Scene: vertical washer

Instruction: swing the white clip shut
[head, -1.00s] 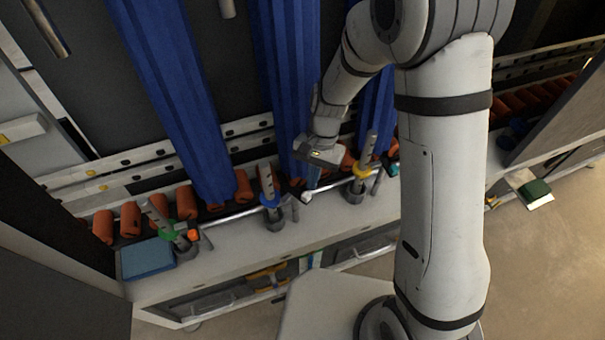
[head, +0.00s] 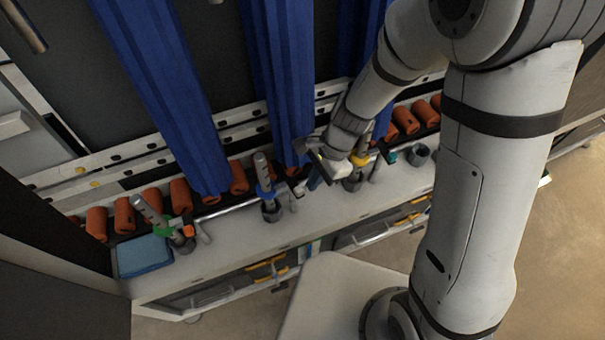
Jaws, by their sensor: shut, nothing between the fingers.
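My gripper (head: 314,182) reaches down over the bench between the blue-ringed post (head: 264,178) and the yellow-ringed post (head: 357,162). Its fingers are small here and look shut with nothing held. A pale block (head: 338,170) shows at the wrist, in front of the yellow-ringed post; I cannot tell whether it is part of my gripper. I cannot pick out the white clip with certainty; it may be behind my gripper or wrist. The blue-ringed post stands left of my gripper, apart from it.
A green-ringed post (head: 160,218) leans at the left, beside a blue box (head: 143,255). Blue hanging strips (head: 287,80) come down close to my gripper. Orange rollers (head: 180,195) line the back. The bench front (head: 240,238) is clear.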

